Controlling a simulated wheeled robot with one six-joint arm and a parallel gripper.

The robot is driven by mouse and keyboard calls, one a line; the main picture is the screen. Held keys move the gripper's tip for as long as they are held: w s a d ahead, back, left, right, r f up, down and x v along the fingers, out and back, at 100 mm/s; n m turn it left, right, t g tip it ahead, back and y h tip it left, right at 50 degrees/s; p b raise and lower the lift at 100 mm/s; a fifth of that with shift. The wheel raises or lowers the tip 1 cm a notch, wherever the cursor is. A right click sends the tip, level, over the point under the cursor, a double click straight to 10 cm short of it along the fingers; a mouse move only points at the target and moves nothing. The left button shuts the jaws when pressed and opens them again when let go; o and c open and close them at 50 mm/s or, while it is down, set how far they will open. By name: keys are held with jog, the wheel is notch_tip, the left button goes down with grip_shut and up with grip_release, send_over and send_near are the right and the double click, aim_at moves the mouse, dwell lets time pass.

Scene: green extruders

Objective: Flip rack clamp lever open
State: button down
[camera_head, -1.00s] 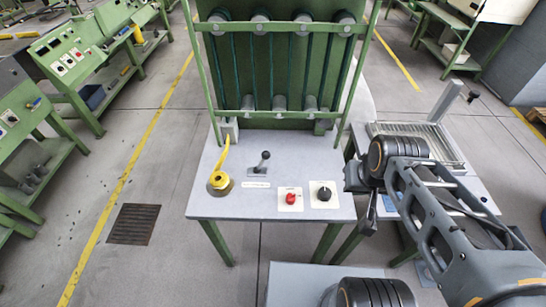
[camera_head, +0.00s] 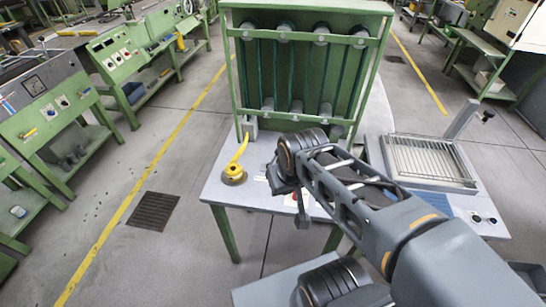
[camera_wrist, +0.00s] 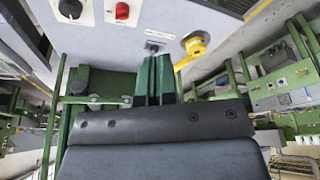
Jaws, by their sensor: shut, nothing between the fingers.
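No clamp lever is labelled legibly. My gripper (camera_wrist: 155,60) is shut and empty, its green fingers side by side over the table. I cannot tell whether the fingertips touch the small lever.
A red button (camera_wrist: 122,11) and a black knob (camera_wrist: 70,9) sit on the table near the small lever. The green rack holds several upright tubes. A wire-grid tray (camera_head: 430,160) stands on the right. Floor left of the table is clear around a drain grate (camera_head: 155,211).

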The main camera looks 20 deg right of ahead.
jog(key=shift+d, duration=0.1)
jog(key=w+d+f+m+t+y+b, duration=0.1)
jog(key=w+d+f+m+y+b, duration=0.3)
jog(key=w+d, duration=0.3)
jog(key=w+d+f+m+t+y+b, duration=0.2)
jog(key=w+d+f+m+y+b, duration=0.2)
jog(key=d, duration=0.8)
jog(key=w, duration=0.2)
jog(key=shift+w+d+f, duration=0.3)
jog(key=shift+w+d, duration=0.05)
send_near(275, 159)
jog(key=f, duration=0.1)
jog(key=d+f, duration=0.1)
jog(key=f, duration=0.1)
jog(key=shift+s+f, duration=0.1)
jog(key=shift+f, duration=0.15)
jog(key=shift+w+a+r, duration=0.25)
jog(key=shift+w+a, duration=0.35)
jog(key=shift+a, duration=0.05)
jog(key=shift+w+a+r, duration=0.25)
jog(key=shift+w+a, duration=0.35)
jog(key=shift+a, duration=0.05)
